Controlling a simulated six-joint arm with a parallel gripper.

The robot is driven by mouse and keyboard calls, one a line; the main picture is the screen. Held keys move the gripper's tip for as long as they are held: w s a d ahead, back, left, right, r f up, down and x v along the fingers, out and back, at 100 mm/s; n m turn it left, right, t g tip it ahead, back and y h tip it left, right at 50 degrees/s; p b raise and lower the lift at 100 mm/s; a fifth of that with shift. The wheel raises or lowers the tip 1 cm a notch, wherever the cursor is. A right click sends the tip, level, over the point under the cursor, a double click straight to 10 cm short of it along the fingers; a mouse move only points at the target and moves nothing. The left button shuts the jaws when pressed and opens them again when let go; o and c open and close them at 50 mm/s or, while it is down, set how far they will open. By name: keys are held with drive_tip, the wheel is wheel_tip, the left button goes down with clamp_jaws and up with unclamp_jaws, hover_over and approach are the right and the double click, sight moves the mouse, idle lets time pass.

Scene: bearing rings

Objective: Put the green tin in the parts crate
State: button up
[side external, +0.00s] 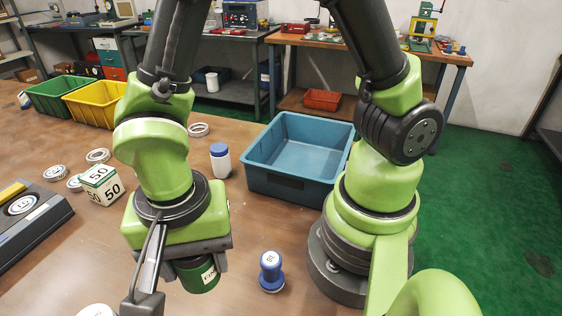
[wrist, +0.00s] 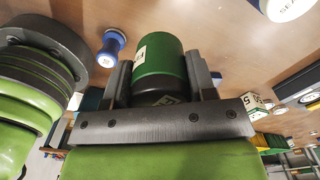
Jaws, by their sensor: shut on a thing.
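The green tin (side external: 198,277) is a dark green cylinder with a white label. It also shows in the wrist view (wrist: 158,60) between the two fingers. My gripper (side external: 195,268) is shut on the tin and points down, at the front of the table. I cannot tell how far the tin is above the tabletop. The blue crate (side external: 268,183), which looks like the parts crate, stands open behind and to the right of my gripper. Its visible inside is empty. The tin is outside it.
A blue-and-white stamp-like piece (side external: 271,272) stands right of the tin. A white bottle with a blue cap (side external: 220,160) stands left of the crate. A white "50" box (side external: 101,185), several rings and a dark device (side external: 30,225) lie left. Yellow (side external: 98,103) and green (side external: 50,97) bins are behind.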

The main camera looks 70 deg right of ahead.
wheel_tip(320, 180, up, 5)
drive_tip(key=w+d+m, duration=0.5)
drive_tip(key=w+d, duration=0.2)
drive_tip(key=d, duration=0.4)
drive_tip(key=m, duration=1.1)
hover_over(307, 159)
wheel_tip(307, 159, down, 11)
drive_tip(key=shift+s+r, duration=0.1)
drive_tip(key=shift+r, duration=0.1)
drive_tip(key=shift+f, duration=2.3)
drive_tip(key=shift+f, duration=0.15)
